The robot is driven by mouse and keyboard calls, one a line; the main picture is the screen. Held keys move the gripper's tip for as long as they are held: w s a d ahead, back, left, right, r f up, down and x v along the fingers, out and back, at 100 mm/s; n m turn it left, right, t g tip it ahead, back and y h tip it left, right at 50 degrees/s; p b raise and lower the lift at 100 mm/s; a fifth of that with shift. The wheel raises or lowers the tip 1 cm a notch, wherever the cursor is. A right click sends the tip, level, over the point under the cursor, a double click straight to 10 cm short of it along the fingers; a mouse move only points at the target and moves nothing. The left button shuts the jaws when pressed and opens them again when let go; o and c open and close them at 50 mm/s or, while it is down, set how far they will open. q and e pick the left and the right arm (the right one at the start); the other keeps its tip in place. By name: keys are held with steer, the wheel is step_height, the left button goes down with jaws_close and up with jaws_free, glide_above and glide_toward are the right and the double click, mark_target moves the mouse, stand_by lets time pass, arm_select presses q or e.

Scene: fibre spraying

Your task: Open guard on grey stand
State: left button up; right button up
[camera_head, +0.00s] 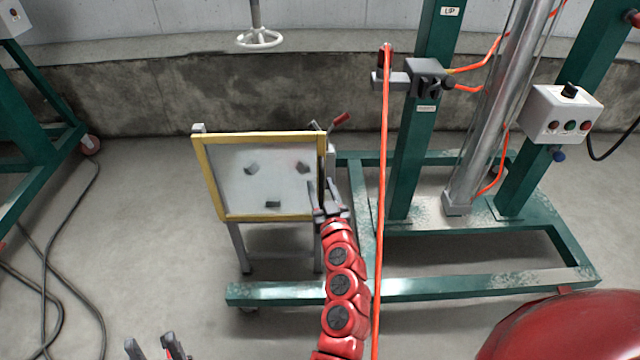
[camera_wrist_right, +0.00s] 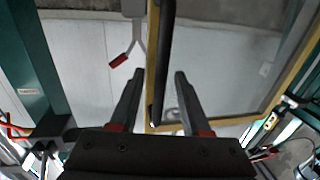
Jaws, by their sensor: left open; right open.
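The guard is a clear panel in a yellow frame (camera_head: 208,180), upright on a grey stand (camera_head: 241,250), and it looks closed. In the right wrist view its yellow frame (camera_wrist_right: 297,65) fills the right side. A dark upright handle bar (camera_wrist_right: 164,60) runs along the frame's near edge. My right gripper (camera_head: 322,184) is open at the guard's right edge. In the right wrist view the bar appears between its two fingers (camera_wrist_right: 158,76), with gaps on both sides. My left gripper (camera_head: 155,348) is open and empty at the bottom left, far from the guard.
A red-handled lever (camera_head: 339,119) sticks out at the stand's upper right. An orange hose (camera_head: 382,200) hangs right of my right arm. A green frame (camera_head: 480,285) with a control box (camera_head: 562,115) stands at the right.

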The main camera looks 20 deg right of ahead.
steer(key=shift+c, duration=0.2)
jaws_close()
stand_by(1.2)
